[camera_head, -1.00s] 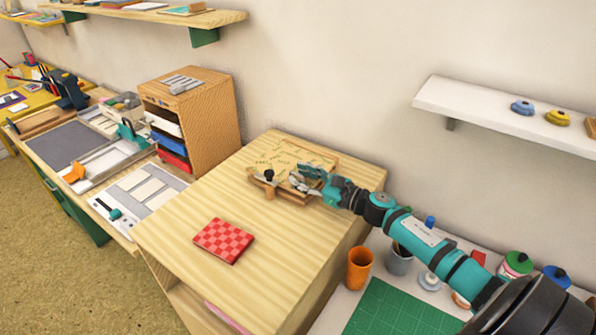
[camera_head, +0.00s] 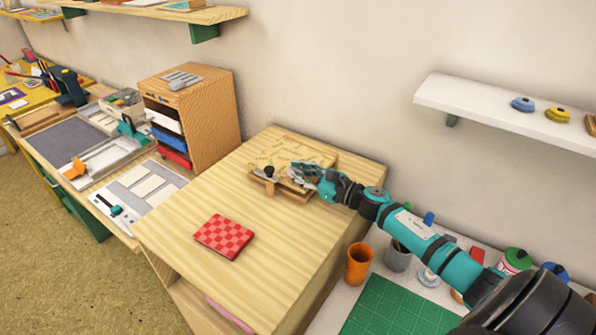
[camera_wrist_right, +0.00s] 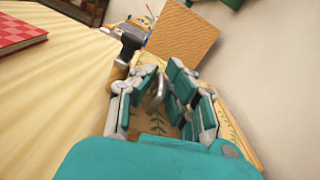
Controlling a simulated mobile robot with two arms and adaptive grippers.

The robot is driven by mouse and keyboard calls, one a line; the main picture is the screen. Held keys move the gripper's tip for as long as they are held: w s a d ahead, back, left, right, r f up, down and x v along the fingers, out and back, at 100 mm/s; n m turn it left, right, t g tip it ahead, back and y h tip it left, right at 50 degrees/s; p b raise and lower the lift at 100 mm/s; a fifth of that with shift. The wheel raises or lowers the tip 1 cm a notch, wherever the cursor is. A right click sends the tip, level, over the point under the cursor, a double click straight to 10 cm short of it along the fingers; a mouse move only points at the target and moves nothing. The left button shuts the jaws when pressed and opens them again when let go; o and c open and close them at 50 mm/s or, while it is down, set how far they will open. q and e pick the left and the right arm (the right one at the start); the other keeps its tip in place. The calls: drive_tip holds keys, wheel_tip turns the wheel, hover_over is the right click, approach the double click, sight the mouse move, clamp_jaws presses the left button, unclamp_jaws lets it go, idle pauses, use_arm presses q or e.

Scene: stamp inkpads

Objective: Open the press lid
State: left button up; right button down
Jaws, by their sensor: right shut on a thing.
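The wooden press (camera_head: 284,192) lies on the light wooden tabletop, toward the back. Its lid (camera_head: 290,150) is a pale board with a green leaf pattern. A black knob (camera_head: 269,172) stands at its front edge and also shows in the right wrist view (camera_wrist_right: 127,40). My right gripper (camera_head: 303,172) is at the front right of the press, its fingers closed on a part there. In the right wrist view, a small metal piece (camera_wrist_right: 160,86) shows between the fingers (camera_wrist_right: 158,95), which hide much of the press. I cannot tell whether the lid is raised. My left gripper is out of view.
A red checkered book (camera_head: 223,237) lies at the front left of the tabletop (camera_head: 190,200). A wooden drawer unit (camera_head: 208,105) stands behind left. An orange cup (camera_head: 358,264) and a green mat (camera_head: 385,308) are on the lower surface at right. The tabletop's middle is clear.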

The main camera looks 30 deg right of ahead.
drive_tip(key=shift+d+r, duration=0.1)
drive_tip(key=shift+r, duration=0.05)
drive_tip(key=shift+w+d+r+m+p, duration=0.1)
drive_tip(key=shift+d+r+m+p, duration=0.05)
drive_tip(key=shift+r+m+p, duration=0.55)
drive_tip(key=r+m, duration=0.1)
drive_tip(key=d+r+m+p, duration=0.1)
drive_tip(key=r, duration=0.1)
drive_tip(key=w+d+r+m, duration=0.1)
drive_tip(key=shift+d+r+m, duration=0.1)
drive_tip(key=shift+r+m, duration=0.3)
drive_tip(key=w+d+r+m+b, duration=0.1)
drive_tip(key=w+d+r+m, duration=0.1)
drive_tip(key=d+m, duration=0.4)
drive_tip(key=w+d+r+m+b, duration=0.1)
drive_tip(key=w+d+r+m, duration=0.1)
drive_tip(key=d+m, duration=0.5)
drive_tip(key=shift+w+d+r, duration=0.15)
drive_tip(key=shift+w+r, duration=0.25)
drive_tip(key=shift+w, duration=0.25)
